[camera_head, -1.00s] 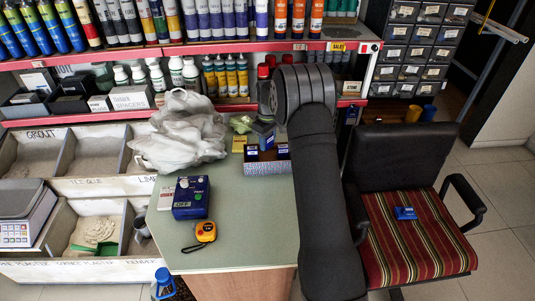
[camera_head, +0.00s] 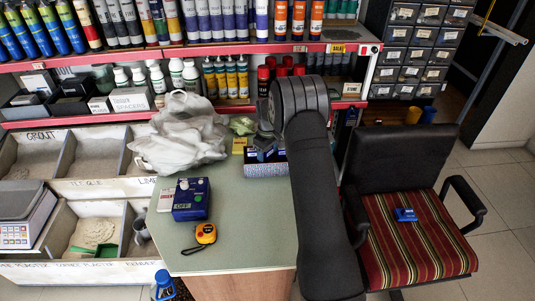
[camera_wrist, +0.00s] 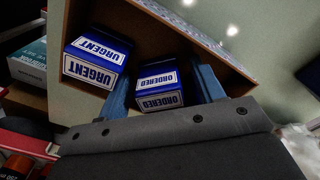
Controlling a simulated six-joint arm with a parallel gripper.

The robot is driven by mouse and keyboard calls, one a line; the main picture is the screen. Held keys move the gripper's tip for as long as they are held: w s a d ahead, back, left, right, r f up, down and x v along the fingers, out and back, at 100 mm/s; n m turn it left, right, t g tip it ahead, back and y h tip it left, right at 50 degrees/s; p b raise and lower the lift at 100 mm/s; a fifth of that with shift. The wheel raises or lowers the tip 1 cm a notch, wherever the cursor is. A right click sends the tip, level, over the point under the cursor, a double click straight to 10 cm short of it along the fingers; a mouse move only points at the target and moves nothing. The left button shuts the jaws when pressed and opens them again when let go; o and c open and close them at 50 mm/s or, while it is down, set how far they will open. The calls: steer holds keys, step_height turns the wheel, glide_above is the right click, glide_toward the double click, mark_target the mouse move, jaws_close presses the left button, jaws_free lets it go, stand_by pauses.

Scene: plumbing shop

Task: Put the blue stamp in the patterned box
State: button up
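The patterned box (camera_head: 265,171), blue and white outside and brown inside, stands at the table's back right. In the wrist view, its rim (camera_wrist: 196,32) runs across the top. Two blue stamps with white labels show there, one marked URGENT (camera_wrist: 97,56) and one marked ORDERED (camera_wrist: 158,84). My gripper (camera_wrist: 163,72) has its blue fingers on either side of the ORDERED stamp, with a small gap on the right. It looks open.
A blue device marked OFF (camera_head: 191,199) and a yellow tape measure (camera_head: 205,234) lie on the table. A crumpled grey-white bag (camera_head: 180,133) is left of the box. A small blue object (camera_head: 405,214) lies on the striped chair (camera_head: 420,240). The table's front is clear.

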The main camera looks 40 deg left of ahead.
step_height(320, 180, up, 12)
steer(key=shift+r, duration=0.15)
stand_by(0.6)
step_height(320, 180, down, 12)
steer(key=shift+r, duration=1.8)
